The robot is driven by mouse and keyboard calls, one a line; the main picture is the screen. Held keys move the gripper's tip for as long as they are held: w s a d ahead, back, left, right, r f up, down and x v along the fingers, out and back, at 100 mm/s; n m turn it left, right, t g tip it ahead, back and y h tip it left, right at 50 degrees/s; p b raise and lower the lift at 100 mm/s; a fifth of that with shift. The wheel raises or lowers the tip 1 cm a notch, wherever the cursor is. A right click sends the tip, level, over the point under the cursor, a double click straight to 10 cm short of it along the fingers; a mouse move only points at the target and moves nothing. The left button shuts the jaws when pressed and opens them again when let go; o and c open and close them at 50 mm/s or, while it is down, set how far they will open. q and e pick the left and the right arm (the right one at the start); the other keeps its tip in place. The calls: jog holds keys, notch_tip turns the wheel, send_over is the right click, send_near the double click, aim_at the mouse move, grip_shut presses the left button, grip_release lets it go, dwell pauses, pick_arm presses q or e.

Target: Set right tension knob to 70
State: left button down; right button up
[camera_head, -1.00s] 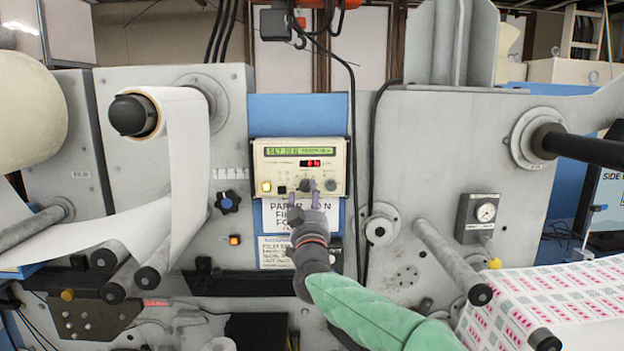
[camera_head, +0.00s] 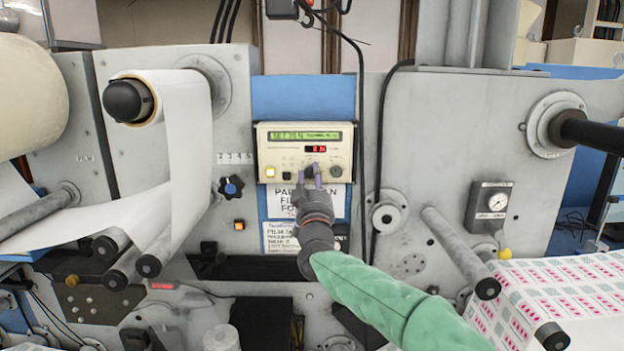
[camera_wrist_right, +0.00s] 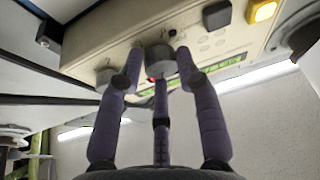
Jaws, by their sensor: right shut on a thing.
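A cream control panel (camera_head: 265,160) with a green text display (camera_head: 305,136) and a small red readout (camera_head: 316,149) stands in the middle of the head view. My right gripper (camera_head: 309,174) reaches up to its lower part. Its fingers are shut on a grey round knob, the middle one (camera_wrist_right: 160,58), which shows between the fingertips in the right wrist view. A second grey knob (camera_head: 336,171) is free, just right of the gripper. It also shows at the left in the wrist view (camera_wrist_right: 104,76). The display figures are too small to read surely. My left gripper is out of view.
A lit yellow button (camera_head: 270,171) is at the panel's lower left. Paper notices (camera_head: 280,238) hang below, partly behind my right arm. A dark cable (camera_head: 362,110) hangs right of the panel. A blue knob (camera_head: 231,187) and white web (camera_head: 190,150) are left.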

jog(key=o, duration=0.8)
jog(key=shift+s+r, duration=0.1)
jog(key=shift+r, duration=0.35)
jog(key=o, duration=0.3)
jog(key=shift+a+f, duration=0.1)
jog(key=shift+a, duration=0.1)
jog(key=shift+f, duration=0.1)
jog(key=shift+s+d+f, duration=0.1)
jog(key=shift+s+f, duration=0.15)
jog(key=shift+s, duration=0.2)
jog(key=v, duration=1)
jog(key=shift+s, duration=0.45)
